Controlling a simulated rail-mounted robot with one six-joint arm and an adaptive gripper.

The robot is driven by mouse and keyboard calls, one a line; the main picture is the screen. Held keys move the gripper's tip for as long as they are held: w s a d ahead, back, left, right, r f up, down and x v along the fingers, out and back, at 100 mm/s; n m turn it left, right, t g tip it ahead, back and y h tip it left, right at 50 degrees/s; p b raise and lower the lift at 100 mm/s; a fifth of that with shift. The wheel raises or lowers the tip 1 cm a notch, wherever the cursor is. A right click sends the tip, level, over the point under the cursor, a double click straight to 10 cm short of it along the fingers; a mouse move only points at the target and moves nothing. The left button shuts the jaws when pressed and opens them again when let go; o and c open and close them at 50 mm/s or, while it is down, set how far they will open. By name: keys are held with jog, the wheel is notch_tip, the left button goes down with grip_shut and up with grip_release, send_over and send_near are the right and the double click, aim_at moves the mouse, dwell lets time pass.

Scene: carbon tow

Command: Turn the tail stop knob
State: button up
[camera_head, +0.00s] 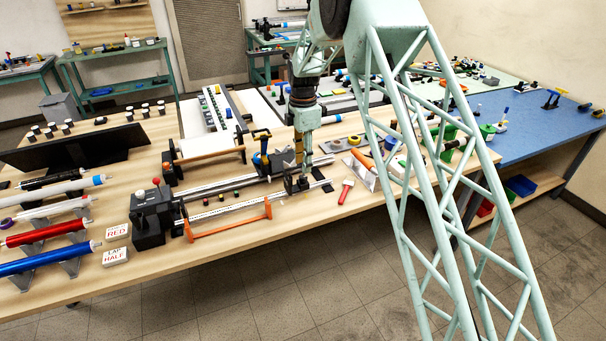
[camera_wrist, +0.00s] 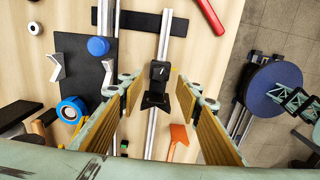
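The tail stop (camera_wrist: 157,98) is a small black block on a metal rail (camera_wrist: 164,38). In the wrist view it stands between my two fingers, with a small dark knob-like part (camera_wrist: 160,70) on its top. My gripper (camera_wrist: 160,90) is open, with a tan-padded finger on each side of the tail stop and visible gaps. In the head view my gripper (camera_head: 303,168) points down over the dark tail stop (camera_head: 298,185) at the right part of the rails. Fingertip height against the knob cannot be told, and the knob is not clear in the head view.
A red-handled tool (camera_head: 346,192) lies right of the tail stop. The black headstock box (camera_head: 150,215) stands at the left.

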aim_at(303, 176)
jog(key=shift+f, duration=2.75)
jog(key=c, duration=0.8)
